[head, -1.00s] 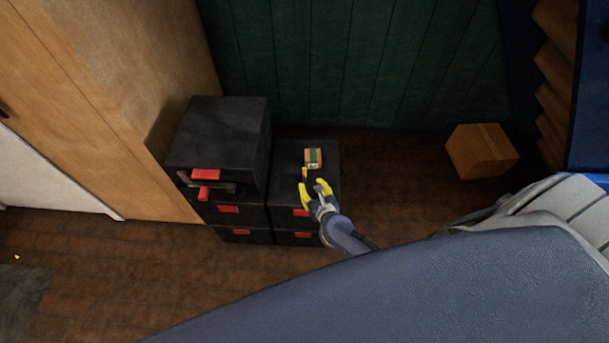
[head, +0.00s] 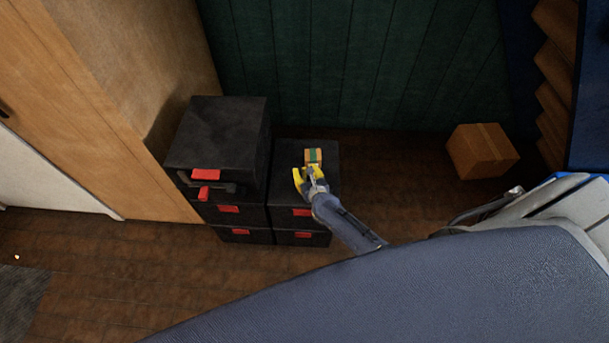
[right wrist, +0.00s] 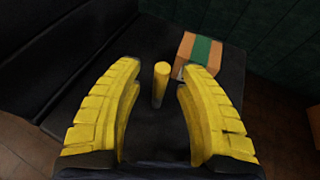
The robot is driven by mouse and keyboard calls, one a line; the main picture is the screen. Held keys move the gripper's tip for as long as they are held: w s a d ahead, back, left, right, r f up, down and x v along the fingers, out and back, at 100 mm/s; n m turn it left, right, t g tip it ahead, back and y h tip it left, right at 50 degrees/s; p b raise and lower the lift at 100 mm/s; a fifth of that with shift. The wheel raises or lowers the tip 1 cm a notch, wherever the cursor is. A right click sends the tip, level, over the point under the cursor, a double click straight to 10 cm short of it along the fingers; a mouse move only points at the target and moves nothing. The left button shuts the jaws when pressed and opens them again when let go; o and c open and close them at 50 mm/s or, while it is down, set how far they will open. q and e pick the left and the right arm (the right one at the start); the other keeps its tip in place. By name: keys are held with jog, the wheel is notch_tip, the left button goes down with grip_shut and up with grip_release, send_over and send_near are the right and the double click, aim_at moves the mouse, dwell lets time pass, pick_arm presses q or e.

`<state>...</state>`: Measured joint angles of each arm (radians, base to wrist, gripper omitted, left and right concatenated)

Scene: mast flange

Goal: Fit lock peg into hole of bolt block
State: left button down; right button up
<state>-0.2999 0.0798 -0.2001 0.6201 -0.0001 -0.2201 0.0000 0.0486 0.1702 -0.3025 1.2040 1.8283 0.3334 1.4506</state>
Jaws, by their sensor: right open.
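The lock peg (right wrist: 160,84) is a yellow cylinder standing upright on the dark case top, seen in the right wrist view between my right gripper's fingers. The bolt block (right wrist: 200,54) is orange-brown with a green band and sits just beyond the peg, to its right. It also shows in the head view (head: 313,155). My right gripper (right wrist: 159,70), with yellow fingers, is open around the peg, with visible gaps on both sides. In the head view, the right gripper (head: 308,173) hides the peg. The block's hole cannot be made out. My left gripper is not in view.
The peg and block stand on a low stack of black cases (head: 288,190) with red latches. A taller black case stack (head: 218,135) rises directly to the left. A cardboard box (head: 482,151) lies on the floor at right. A green wall is behind.

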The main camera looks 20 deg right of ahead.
jog(key=shift+w+f, duration=0.1)
jog(key=shift+w, duration=0.2)
grip_shut()
dwell(0.4)
